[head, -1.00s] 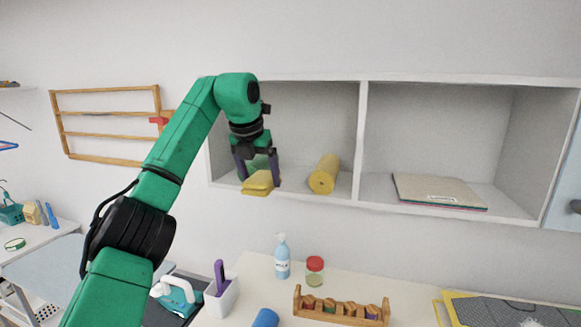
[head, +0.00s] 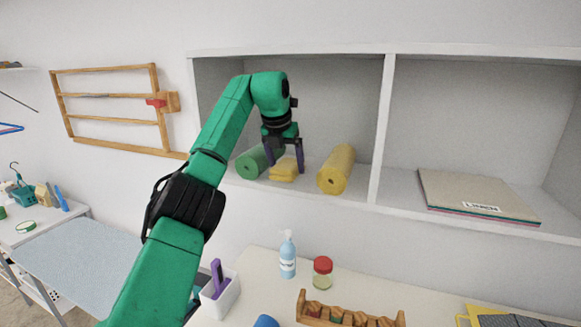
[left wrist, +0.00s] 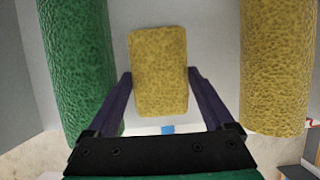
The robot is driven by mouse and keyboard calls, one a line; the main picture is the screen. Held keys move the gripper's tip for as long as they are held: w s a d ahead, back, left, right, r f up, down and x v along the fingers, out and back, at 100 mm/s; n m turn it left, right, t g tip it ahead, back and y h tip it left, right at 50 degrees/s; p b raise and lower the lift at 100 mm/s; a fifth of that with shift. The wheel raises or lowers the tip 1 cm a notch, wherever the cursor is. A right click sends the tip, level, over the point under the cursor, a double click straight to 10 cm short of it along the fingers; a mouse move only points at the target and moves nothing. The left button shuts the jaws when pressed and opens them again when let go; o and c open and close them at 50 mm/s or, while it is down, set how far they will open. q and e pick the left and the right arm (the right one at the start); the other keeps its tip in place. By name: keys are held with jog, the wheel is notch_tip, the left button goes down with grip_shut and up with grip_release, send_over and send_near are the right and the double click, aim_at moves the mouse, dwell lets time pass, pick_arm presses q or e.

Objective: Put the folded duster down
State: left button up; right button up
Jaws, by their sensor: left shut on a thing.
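The folded yellow duster (head: 284,173) is in the left compartment of the wall shelf (head: 300,190), between a green roll (head: 250,164) and a yellow roll (head: 336,170). My left gripper (head: 286,166) reaches in from above and is shut on it. The duster is low, at about the shelf board; whether it touches the board I cannot tell. In the left wrist view, the duster (left wrist: 159,72) sits between the two purple fingers, with gaps to the green roll (left wrist: 80,70) and the yellow roll (left wrist: 277,65). My right gripper is not in view.
Below on the counter stand a pump bottle (head: 287,255), a red-lidded jar (head: 322,272) and a wooden rack (head: 350,315).

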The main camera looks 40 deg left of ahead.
pick_arm(q)
jog(key=shift+s+d+r, duration=0.3)
jog(key=shift+s+d, duration=0.2)
jog(key=shift+s, duration=0.35)
jog(key=shift+w+a+f, duration=0.15)
jog(key=shift+w+f, duration=0.05)
jog(key=shift+f, duration=0.05)
jog(key=o, duration=1.1)
jog(key=shift+w+a+f, duration=0.15)
jog(key=shift+w, duration=0.15)
jog(key=shift+w+a+f, duration=0.1)
jog(key=shift+w+f, duration=0.05)
jog(key=shift+w, duration=0.05)
jog(key=v, duration=0.7)
jog(key=shift+s, duration=0.1)
jog(key=shift+s+d+r, duration=0.25)
jog(key=shift+s+r, duration=0.05)
jog(key=shift+r, duration=0.3)
jog(key=shift+w+a+f, duration=0.1)
